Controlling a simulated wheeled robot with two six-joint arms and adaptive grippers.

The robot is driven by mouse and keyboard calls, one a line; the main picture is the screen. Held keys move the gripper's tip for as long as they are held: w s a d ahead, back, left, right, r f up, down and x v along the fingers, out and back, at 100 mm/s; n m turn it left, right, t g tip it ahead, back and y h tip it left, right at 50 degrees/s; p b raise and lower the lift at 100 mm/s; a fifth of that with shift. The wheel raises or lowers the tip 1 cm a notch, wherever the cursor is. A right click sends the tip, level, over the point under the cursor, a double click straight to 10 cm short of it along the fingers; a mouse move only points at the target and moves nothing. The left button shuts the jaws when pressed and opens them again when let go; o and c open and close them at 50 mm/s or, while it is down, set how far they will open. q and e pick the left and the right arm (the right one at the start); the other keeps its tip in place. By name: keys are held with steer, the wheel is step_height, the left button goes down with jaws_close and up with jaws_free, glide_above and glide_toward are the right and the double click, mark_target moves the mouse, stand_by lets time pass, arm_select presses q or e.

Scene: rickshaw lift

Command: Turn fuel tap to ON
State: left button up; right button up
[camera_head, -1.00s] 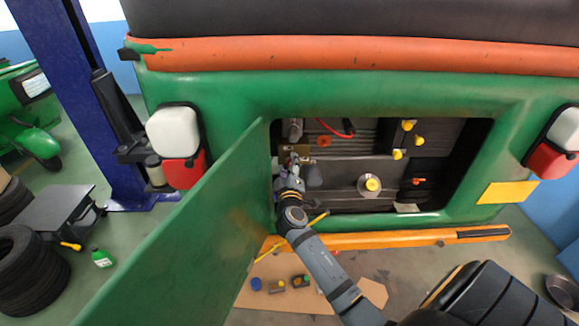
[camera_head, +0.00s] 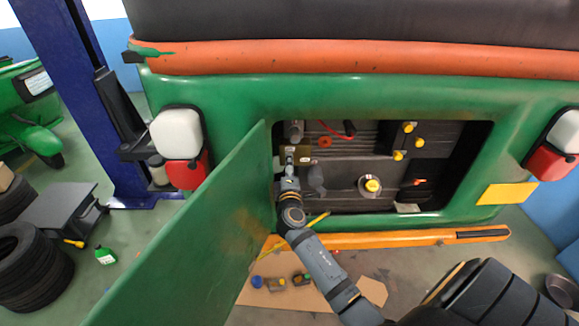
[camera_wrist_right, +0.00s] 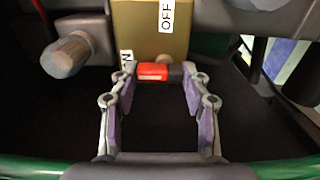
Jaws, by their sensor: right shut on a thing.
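The fuel tap (camera_wrist_right: 177,45) is a brass-coloured block on the left of the open engine bay. It carries an OFF label at its top and a partly hidden label ending in N at its left. It also shows in the head view (camera_head: 301,150). Its red and dark lever (camera_wrist_right: 153,72) lies crosswise in front of the block. My right gripper (camera_wrist_right: 158,78) is shut on this lever, with one finger at each end. In the head view the right gripper (camera_head: 290,158) is small and the lever is hard to make out. My left gripper is not in view.
The green door (camera_head: 190,235) stands open close to the left of my right arm. A grey metal stub (camera_wrist_right: 66,54) sits left of the tap. Yellow caps (camera_head: 372,185) and a red cable (camera_head: 336,132) are further right in the bay. An orange bumper (camera_head: 400,238) runs below.

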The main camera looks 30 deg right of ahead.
steer(key=shift+f, duration=0.1)
stand_by(0.3)
steer(key=o, duration=0.9)
steer(key=v, duration=0.7)
steer(key=shift+s+a, duration=0.15)
steer(key=shift+s, duration=0.1)
